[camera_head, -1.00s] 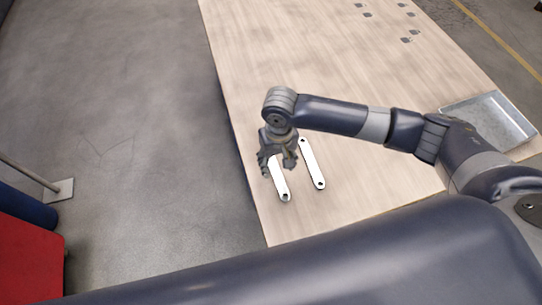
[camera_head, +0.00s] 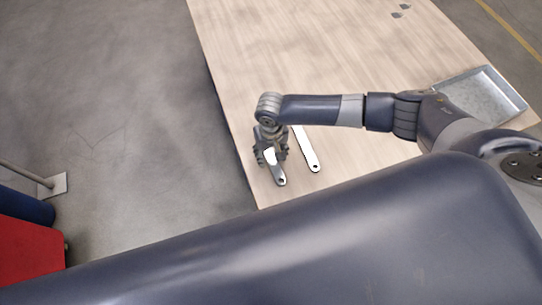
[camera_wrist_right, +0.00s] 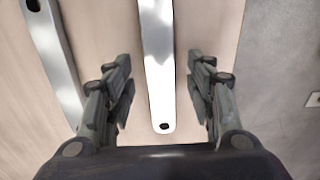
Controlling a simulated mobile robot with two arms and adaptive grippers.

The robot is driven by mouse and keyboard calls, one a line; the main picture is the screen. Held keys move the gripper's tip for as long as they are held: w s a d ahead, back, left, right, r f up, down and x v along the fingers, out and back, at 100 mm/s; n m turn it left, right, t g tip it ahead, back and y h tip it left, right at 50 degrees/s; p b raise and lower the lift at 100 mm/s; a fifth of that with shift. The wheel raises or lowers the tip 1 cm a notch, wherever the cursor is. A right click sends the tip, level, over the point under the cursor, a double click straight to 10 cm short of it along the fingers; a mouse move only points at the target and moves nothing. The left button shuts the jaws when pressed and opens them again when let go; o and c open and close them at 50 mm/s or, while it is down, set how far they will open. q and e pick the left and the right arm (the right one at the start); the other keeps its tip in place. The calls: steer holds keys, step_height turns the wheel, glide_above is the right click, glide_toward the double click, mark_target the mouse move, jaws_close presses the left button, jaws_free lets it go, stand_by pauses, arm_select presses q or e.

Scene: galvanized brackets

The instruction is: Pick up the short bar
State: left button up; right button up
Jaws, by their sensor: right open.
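Two flat, light metal bars with end holes lie roughly side by side on the wooden table. The left bar (camera_head: 278,176) is partly hidden under my right gripper (camera_head: 270,158); the right bar (camera_head: 308,152) lies beside it, its far end behind my arm. In the right wrist view, one bar (camera_wrist_right: 160,80) runs between the open, empty fingers of my right gripper (camera_wrist_right: 160,62), with a gap on each side. The other bar (camera_wrist_right: 55,60) is left of the fingers. Neither bar shows whole, so I cannot tell which is shorter. My left gripper is not in view.
A grey metal tray (camera_head: 516,104) stands at the table's right, beyond my right arm. Small dark pieces (camera_head: 401,14) lie at the far end. The table's left edge (camera_head: 222,103) is close to the bars. The table's middle (camera_head: 300,60) is clear.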

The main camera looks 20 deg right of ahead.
steer(key=shift+f, duration=0.65)
steer(key=shift+c, duration=0.8)
jaws_close()
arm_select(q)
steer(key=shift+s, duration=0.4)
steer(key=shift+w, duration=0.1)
